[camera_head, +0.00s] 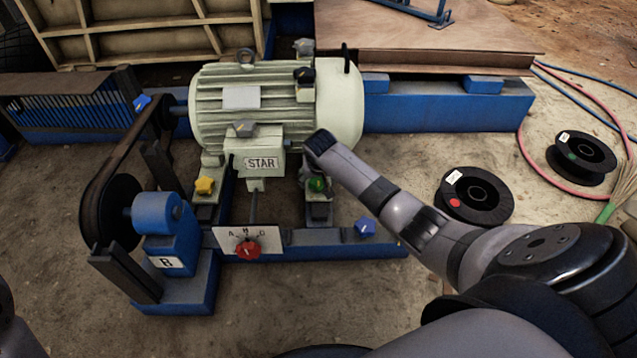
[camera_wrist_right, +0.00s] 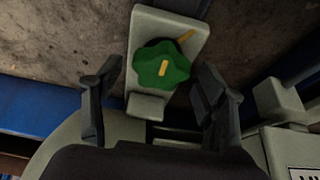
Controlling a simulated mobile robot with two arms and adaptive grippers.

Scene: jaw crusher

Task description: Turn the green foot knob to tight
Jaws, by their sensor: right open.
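The green foot knob (camera_head: 317,184) sits on the motor's right front foot, below the motor body. In the right wrist view the green knob (camera_wrist_right: 161,65) is lobed, on a pale plate (camera_wrist_right: 146,22). Its yellow bar points nearly straight up in that view. A yellow mark (camera_wrist_right: 187,36) on the plate lies up and right of the bar, out of line with it. My right gripper (camera_wrist_right: 160,72) is open, its dark fingers on either side of the knob with gaps visible. In the head view my right gripper (camera_head: 320,147) is just above the knob. My left gripper is not in view.
The grey motor (camera_head: 220,120) with its STAR box (camera_head: 261,163) stands behind. A yellow knob (camera_head: 204,186), a red selector (camera_head: 246,250) and a blue knob (camera_head: 366,228) are nearby. Black spools (camera_head: 478,196) lie on the floor at right. A belt (camera_head: 105,185) is at left.

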